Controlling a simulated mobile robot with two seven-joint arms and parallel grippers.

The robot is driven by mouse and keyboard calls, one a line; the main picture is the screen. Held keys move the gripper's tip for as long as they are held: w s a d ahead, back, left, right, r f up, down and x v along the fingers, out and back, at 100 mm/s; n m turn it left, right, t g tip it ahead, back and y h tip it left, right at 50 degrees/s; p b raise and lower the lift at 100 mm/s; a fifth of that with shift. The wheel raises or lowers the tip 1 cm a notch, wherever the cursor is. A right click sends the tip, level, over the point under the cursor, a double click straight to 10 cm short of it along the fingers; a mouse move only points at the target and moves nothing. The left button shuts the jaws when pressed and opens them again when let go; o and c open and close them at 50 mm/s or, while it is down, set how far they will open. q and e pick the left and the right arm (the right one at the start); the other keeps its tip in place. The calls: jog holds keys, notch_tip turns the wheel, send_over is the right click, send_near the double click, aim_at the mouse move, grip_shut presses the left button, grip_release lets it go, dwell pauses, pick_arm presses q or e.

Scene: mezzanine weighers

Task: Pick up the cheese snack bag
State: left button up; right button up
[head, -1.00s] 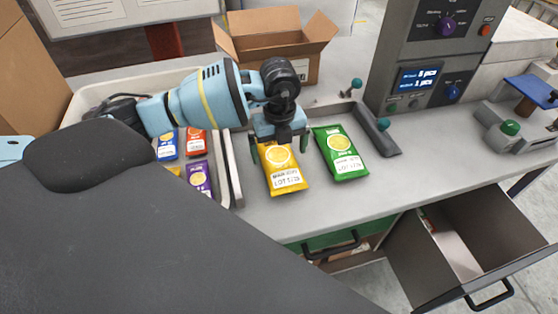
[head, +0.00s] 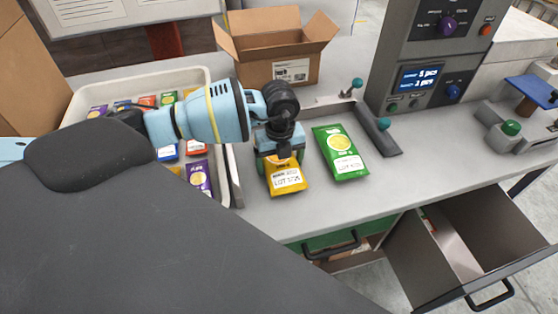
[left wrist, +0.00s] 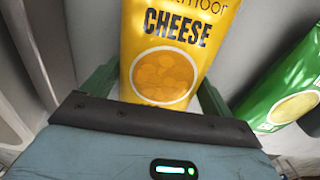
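The cheese snack bag (head: 287,178) is yellow with a white label and lies on the grey bench top. In the left wrist view the bag (left wrist: 178,45) shows the word CHEESE and a round picture. My left gripper (head: 281,162) is down over the bag's far half and hides it. Its green fingers (left wrist: 160,95) stand on both sides of the bag, against its edges with no clear gap, so it looks shut on the bag. My right gripper is not in view.
A green bag (head: 340,152) lies close on the right. A pale tray (head: 205,78) with several coloured bags is on the left. An open cardboard box (head: 290,70) stands behind, a weigher (head: 425,60) at right. An open drawer (head: 470,245) juts from the bench front.

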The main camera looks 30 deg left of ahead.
pick_arm(q)
jog(key=c, duration=0.4)
jog(key=shift+c, duration=0.2)
jog(key=shift+r, duration=0.8)
notch_tip(320, 180, up, 2)
jog(key=shift+s+d+r, duration=0.1)
jog(key=s+d, duration=0.6)
jog(key=s, duration=0.1)
jog(key=s+d+r, duration=0.1)
jog(key=s+d, duration=0.2)
jog(key=shift+s+d, duration=0.35)
jog(key=shift+s, duration=0.05)
jog(key=shift+s+d+r, duration=0.1)
jog(key=shift+s+d, duration=0.25)
jog(key=shift+s, duration=0.15)
